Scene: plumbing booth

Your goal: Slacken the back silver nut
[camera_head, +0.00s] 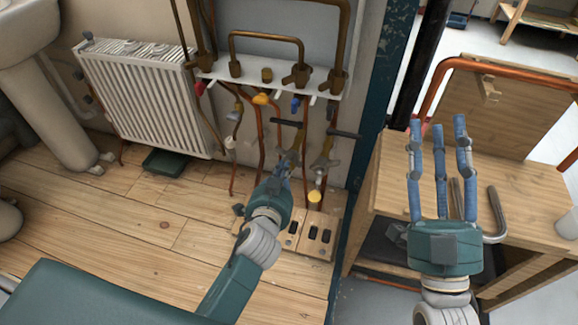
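Two pipe valves with dark bar handles stand on the copper pipes low on the wall. The right valve (324,162) is plainly seen. The left valve (291,157) is partly behind my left gripper. Silver-grey fittings show at these valves, but they are too small to tell which is the back silver nut. My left gripper (282,176) points up at the lower part of the left valve. Its fingers are close together and overlap the pipework, so contact cannot be told. My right gripper (438,128) is empty with its fingers spread upright, in front of the wooden bench.
A white bracket (330,95) carries several pipes and fittings above the valves. A white radiator (140,95) hangs at the left. A wooden block with dark slots (318,240) lies on the floor below. The wooden bench (389,190) and a dark post (360,160) are at the right.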

